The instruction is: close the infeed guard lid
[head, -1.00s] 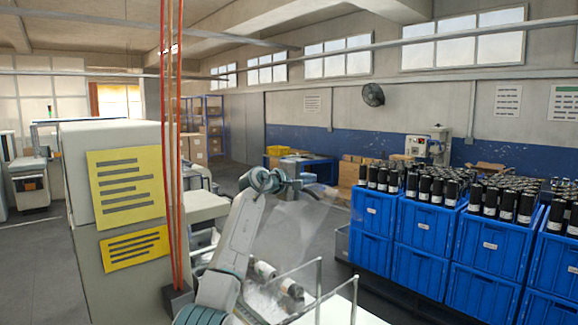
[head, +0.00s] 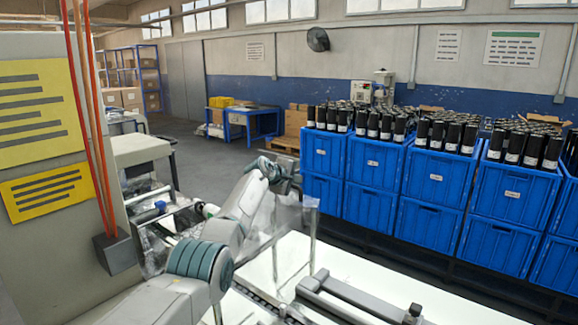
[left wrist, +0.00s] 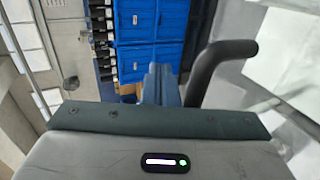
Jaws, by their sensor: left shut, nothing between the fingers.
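The infeed guard lid appears as a clear panel (head: 264,218) standing raised beside my left arm. My arm hides part of it, and its clear edges are hard to make out. My left gripper (head: 296,188) is at the panel's upper edge in the head view; whether it touches is unclear. In the left wrist view the gripper's fingers (left wrist: 160,84) are shut with nothing between them. A dark curved handle (left wrist: 226,58) stands just right of the fingers, with a grey see-through surface behind it. My right gripper is not in view.
A machine cabinet with yellow notices (head: 38,115) and a grey box with orange conduits (head: 117,252) stand at left. A thin metal frame (head: 312,240) and a grey rail (head: 350,293) are at front. Stacked blue crates (head: 430,185) of black bottles fill the right.

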